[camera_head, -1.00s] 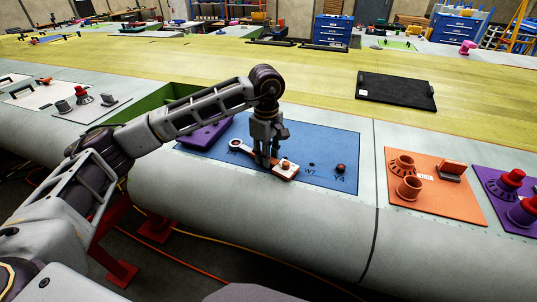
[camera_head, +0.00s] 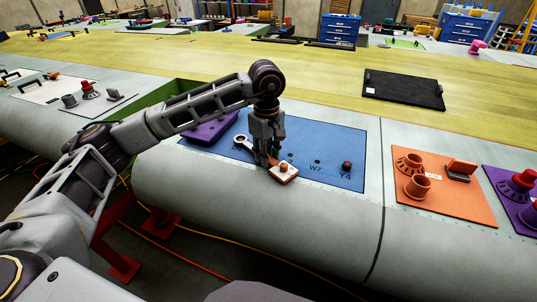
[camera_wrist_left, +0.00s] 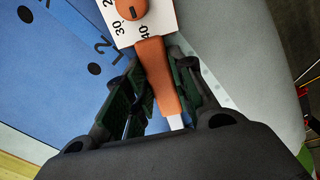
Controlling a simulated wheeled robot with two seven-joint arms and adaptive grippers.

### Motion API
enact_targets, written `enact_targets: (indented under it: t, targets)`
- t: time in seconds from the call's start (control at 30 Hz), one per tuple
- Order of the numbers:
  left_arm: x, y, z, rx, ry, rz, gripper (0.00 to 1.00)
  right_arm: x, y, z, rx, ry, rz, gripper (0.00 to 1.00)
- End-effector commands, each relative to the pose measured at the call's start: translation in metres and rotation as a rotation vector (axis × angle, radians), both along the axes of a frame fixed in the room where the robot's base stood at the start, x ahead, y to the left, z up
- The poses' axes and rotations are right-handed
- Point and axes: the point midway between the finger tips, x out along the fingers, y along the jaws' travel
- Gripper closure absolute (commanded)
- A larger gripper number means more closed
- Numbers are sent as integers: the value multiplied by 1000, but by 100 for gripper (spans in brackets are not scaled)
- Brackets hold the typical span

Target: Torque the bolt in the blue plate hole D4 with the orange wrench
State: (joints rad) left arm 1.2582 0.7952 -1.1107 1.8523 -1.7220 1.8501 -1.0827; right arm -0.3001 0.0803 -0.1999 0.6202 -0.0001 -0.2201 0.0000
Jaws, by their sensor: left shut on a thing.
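My left gripper (camera_head: 266,160) is shut on the orange wrench, over the front left part of the blue plate (camera_head: 335,145). The wrench's pale ring end (camera_head: 241,141) lies to the left of the fingers. Its white dial block with an orange knob (camera_head: 284,171) sticks out to the right, near the plate's front edge. The wrist view shows the orange handle (camera_wrist_left: 156,72) between the dark finger pads and dial marks reading 30 and 40. I cannot read a D4 label, and the bolt there is not clearly visible. My right gripper is out of view.
A dark red-topped bolt (camera_head: 347,166) stands near the Y4 label. A purple block (camera_head: 211,128) lies at the plate's back left. An orange plate with fittings (camera_head: 440,195) is to the right. A black panel (camera_head: 403,90) lies behind.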

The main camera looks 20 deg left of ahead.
Motion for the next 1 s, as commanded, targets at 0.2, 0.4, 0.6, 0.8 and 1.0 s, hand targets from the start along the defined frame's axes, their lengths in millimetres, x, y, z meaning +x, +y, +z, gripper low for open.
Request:
enact_targets:
  t: [0.2,0.4,0.6,0.8,1.0]
  targets:
    - [-8,5,-1,-1,-2,-69,100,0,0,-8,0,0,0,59]
    - [-14,9,-1,0,-1,-130,100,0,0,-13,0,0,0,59]
    - [-17,10,0,0,-1,-155,100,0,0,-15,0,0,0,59]
    - [-17,10,0,0,-1,-155,100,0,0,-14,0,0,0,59]
    - [-19,12,0,0,-1,-172,100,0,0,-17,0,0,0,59]
